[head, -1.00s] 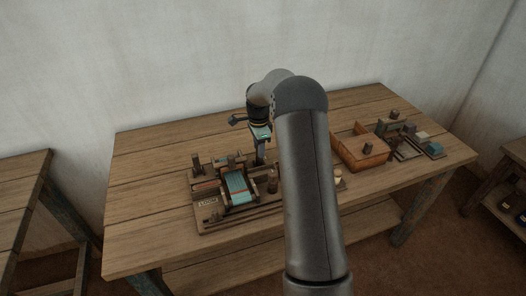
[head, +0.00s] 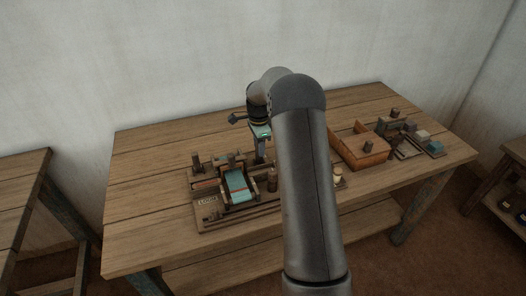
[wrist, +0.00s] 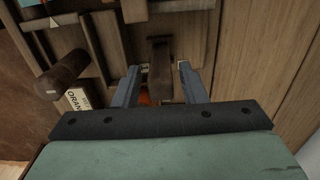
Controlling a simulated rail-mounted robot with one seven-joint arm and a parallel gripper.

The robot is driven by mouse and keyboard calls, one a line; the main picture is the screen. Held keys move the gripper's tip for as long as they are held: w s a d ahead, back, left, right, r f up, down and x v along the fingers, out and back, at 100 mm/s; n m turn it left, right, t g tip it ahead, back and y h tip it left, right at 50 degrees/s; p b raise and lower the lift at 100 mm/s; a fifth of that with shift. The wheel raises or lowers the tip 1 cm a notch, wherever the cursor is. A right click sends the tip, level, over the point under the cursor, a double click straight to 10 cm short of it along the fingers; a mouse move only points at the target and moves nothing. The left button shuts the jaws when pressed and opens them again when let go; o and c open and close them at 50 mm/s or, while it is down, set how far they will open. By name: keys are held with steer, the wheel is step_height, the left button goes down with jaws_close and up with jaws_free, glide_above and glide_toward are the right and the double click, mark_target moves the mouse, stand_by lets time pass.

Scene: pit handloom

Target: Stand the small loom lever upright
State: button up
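The small loom (head: 208,212) stands on the table, with teal cloth across its middle. My gripper (head: 260,162) points down at the loom's right side. In the wrist view, my gripper (wrist: 160,82) is open, with two grey-blue fingers spread apart. A dark wooden bar (wrist: 160,66), which looks like the lever, shows between the fingers, with a gap on each side. I cannot tell its tilt or whether the fingertips are level with it. An orange patch (wrist: 146,98) shows low between the fingers, partly hidden by my gripper.
A dark cylinder (wrist: 62,75) lies left of my gripper, near a label (wrist: 78,99) reading "ORAN". An orange-brown wooden box (head: 352,158) and several small blocks and frames stand farther right on the table. My arm hides part of the table between. The table's left end is clear.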

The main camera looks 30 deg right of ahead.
steer(key=shift+o, duration=0.8)
steer(key=shift+r+p, duration=1.8)
steer(key=shift+r, duration=1.5)
